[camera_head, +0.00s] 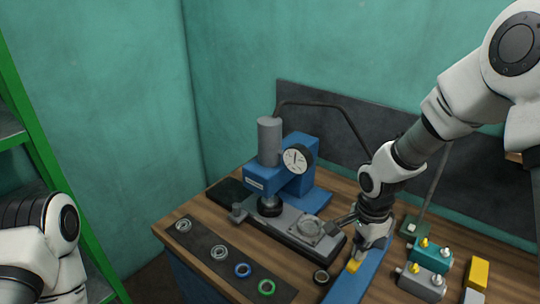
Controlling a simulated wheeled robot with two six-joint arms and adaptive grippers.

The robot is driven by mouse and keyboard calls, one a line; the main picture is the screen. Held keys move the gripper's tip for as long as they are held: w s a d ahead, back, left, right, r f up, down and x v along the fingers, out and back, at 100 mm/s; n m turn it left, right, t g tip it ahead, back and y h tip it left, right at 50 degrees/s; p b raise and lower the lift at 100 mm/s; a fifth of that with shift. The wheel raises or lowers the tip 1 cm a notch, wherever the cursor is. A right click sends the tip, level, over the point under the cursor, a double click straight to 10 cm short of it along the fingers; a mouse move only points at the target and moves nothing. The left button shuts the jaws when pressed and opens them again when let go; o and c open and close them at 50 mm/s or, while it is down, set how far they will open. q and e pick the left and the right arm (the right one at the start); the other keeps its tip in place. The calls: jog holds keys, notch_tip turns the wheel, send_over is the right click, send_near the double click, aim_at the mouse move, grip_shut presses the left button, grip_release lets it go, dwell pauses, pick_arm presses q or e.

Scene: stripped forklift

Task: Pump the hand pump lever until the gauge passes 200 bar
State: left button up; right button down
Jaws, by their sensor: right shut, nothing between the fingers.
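My right gripper (363,246) is shut and points down at the near end of my right arm, just above the long blue base of the hand pump (346,291). A small yellow part (353,265) shows on the base right below the fingertips. The pump lever cannot be made out clearly behind my wrist and gripper. The round white gauge (295,158) is on the blue press (304,153) with its grey cylinder; its dark needle stands near upright, but the scale is too small to read. My left arm is at the lower left, its gripper out of view.
A dark strip (202,259) with several rings lies on the wooden bench (167,222). A grey plate with a round fitting (309,229) is left of my right gripper. Valve blocks (427,258) stand at the right, near a thin upright post (429,191). A green shelf frame (38,140) is at left.

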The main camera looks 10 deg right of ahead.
notch_tip(320, 180, up, 2)
jog(key=shift+p, duration=0.3)
pick_arm(q)
jog(key=shift+r, duration=0.7)
pick_arm(e)
jog(key=shift+f, duration=0.15)
pick_arm(q)
notch_tip(320, 180, down, 4)
jog(key=b, duration=0.5)
pick_arm(e)
notch_tip(320, 180, down, 6)
jog(key=shift+a+r, duration=0.15)
jog(key=shift+r+p, duration=0.7)
jog(key=shift+p, duration=0.15)
jog(key=r+p, duration=0.4)
jog(key=r, duration=0.1)
jog(key=r+p, duration=0.4)
jog(key=r, duration=0.1)
jog(key=shift+w+d, duration=0.1)
jog(key=shift+d, duration=0.1)
pick_arm(q)
notch_tip(320, 180, up, 9)
pick_arm(e)
jog(key=shift+r, duration=0.8)
